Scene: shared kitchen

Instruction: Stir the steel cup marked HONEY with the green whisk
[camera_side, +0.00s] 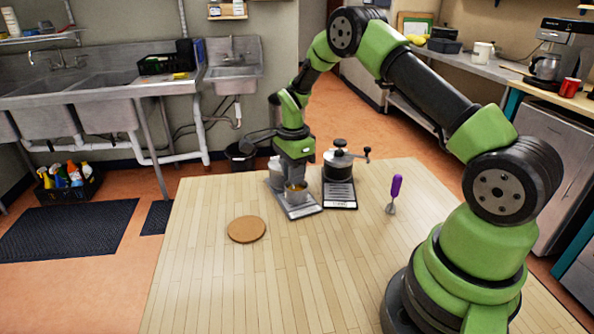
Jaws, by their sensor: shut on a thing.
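My gripper (296,178) points down over a steel cup (297,197) with brownish contents. The cup stands upright on a grey plate (310,211); I cannot read any marking on it. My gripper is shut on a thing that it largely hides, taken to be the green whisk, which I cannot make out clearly. Whether its tip touches the contents cannot be told. Another pale vessel (275,167) stands behind, partly hidden by my gripper.
A hand grinder (339,161) stands on a black plate (340,203) just right of the cup. A round cork mat (246,229) lies at the front left. The wooden table (300,280) is clear in front. Sinks and a counter line the walls beyond.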

